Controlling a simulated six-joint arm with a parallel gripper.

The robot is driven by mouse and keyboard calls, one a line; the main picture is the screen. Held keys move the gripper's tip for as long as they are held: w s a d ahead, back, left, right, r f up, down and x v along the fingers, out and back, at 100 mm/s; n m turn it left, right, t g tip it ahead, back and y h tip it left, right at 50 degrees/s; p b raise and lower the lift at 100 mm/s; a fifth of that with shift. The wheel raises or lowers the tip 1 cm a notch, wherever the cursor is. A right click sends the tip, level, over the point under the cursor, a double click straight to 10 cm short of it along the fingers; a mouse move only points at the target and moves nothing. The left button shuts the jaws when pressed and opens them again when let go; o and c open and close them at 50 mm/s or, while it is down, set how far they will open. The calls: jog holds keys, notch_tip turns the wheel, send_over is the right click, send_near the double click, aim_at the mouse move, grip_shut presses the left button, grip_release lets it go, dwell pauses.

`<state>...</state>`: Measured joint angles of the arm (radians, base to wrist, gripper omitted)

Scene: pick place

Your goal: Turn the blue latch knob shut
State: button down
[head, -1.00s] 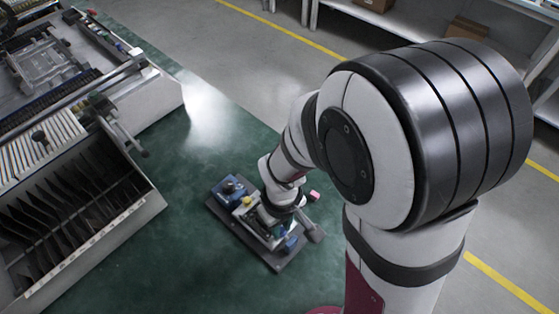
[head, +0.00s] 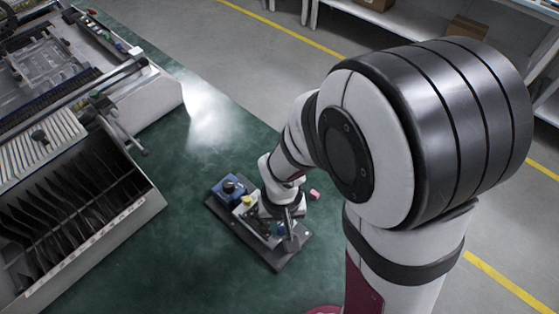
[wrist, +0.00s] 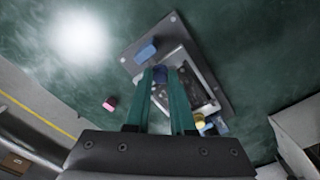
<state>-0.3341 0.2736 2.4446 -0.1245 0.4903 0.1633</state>
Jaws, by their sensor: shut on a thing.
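A dark board (head: 282,262) lies on the green table and carries several fittings; it also shows in the wrist view (wrist: 192,50). The dark blue latch knob (wrist: 160,74) is between my gripper's two teal fingertips in the wrist view. My gripper (wrist: 161,84) is shut on this knob, with a finger on each side. In the head view my gripper (head: 284,232) is over the right part of the board, and the hand hides the knob. How far the knob is turned cannot be told.
A blue block (wrist: 146,53) is on the board just beyond the fingertips. A yellow knob (head: 246,201) and a blue box with a black knob (head: 230,187) are at the board's left. A pink block (head: 314,194) lies loose on the table. A large machine (head: 100,240) stands left.

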aim_at(281, 229)
jog(key=shift+m, duration=0.9)
jog(key=c, duration=0.8)
grip_release()
jog(key=shift+o, duration=0.2)
jog(key=shift+r, duration=0.1)
notch_tip(281, 229, up, 16)
jog(key=shift+f, duration=0.2)
